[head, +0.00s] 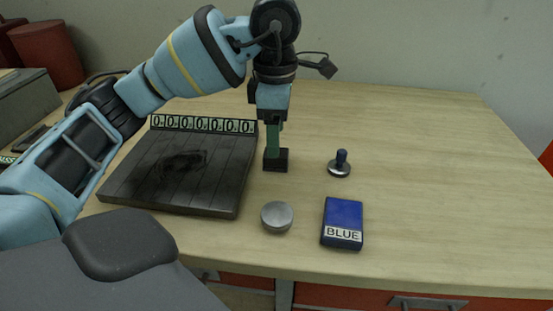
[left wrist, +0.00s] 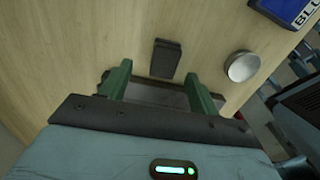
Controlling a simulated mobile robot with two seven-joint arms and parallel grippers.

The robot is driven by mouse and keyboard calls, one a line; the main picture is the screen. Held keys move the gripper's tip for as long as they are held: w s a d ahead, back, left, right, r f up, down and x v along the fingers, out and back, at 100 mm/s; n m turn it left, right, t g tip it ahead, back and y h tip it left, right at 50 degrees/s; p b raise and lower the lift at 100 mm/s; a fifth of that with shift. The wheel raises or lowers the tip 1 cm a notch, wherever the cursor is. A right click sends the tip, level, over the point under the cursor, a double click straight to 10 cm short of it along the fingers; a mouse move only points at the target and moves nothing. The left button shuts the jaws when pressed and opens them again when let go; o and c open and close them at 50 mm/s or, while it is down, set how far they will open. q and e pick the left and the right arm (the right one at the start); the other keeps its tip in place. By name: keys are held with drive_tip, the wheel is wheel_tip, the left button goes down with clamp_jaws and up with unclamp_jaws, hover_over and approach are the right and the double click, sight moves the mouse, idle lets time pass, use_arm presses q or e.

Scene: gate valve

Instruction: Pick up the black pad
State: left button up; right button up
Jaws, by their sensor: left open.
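The black pad (head: 282,166) is a small dark block on the wooden table, just right of the dark slatted board. It also shows in the left wrist view (left wrist: 167,58), lying flat beyond the gap between my fingers. My left gripper (head: 273,152) points down from above, its green fingers overlapping the pad in the head view. In the left wrist view its two green fingers (left wrist: 158,72) are spread apart, with nothing held between them. Whether the fingertips touch the pad cannot be told. My right gripper is not in view.
A dark slatted board (head: 140,182) with a row of number tiles lies to the left. A silver disc (head: 277,216), a blue box marked BLUE (head: 343,219) and a dark-knobbed stamp (head: 340,165) stand nearby. The table (head: 440,180) is clear at right.

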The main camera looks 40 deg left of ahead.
sight(280, 164)
use_arm(q)
drive_tip(key=f, duration=0.3)
drive_tip(key=shift+s+d+f, duration=0.2)
drive_tip(key=shift+s+f, duration=0.1)
drive_tip(key=shift+f, duration=0.7)
drive_tip(key=c, duration=1.1)
drive_tip(key=shift+r, duration=0.15)
